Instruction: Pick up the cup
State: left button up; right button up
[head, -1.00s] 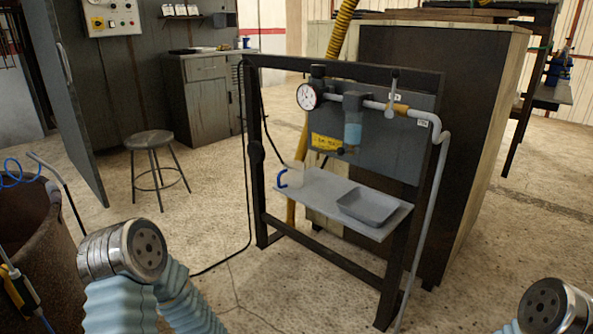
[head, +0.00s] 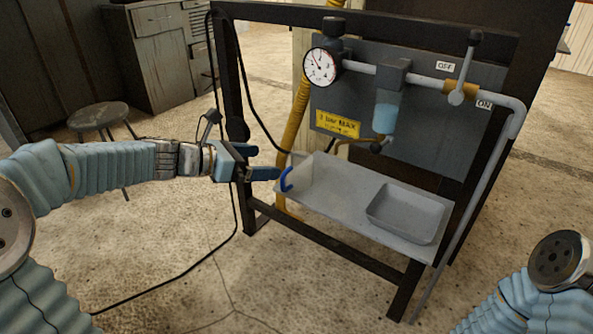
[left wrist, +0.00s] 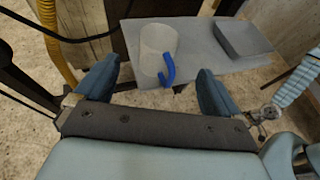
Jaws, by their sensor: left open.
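The cup (left wrist: 156,52) is pale and translucent with a blue handle (left wrist: 167,70). It stands upright at the left end of the grey shelf (head: 345,205). In the head view the cup (head: 301,172) is faint against the shelf, and its blue handle faces my left gripper. My left gripper (head: 262,172) is open and empty, just left of the cup with its fingers pointing at it. In the left wrist view the cup and handle lie ahead, between the two blue fingers (left wrist: 157,90) and apart from them.
A grey tray (head: 405,213) sits at the right of the shelf. A dark frame (head: 233,130) surrounds the shelf, with its left post close to my left gripper. A gauge (head: 320,67), pipe and valve lever (head: 457,98) are above. A stool (head: 98,116) stands behind my left arm.

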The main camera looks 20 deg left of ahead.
aim_at(309, 162)
pick_arm(q)
jog(key=x, duration=1)
jog(key=shift+w+d+f, duration=0.15)
jog(key=shift+w+d, duration=0.05)
jog(key=shift+w, duration=0.05)
jog(key=shift+c, duration=0.5)
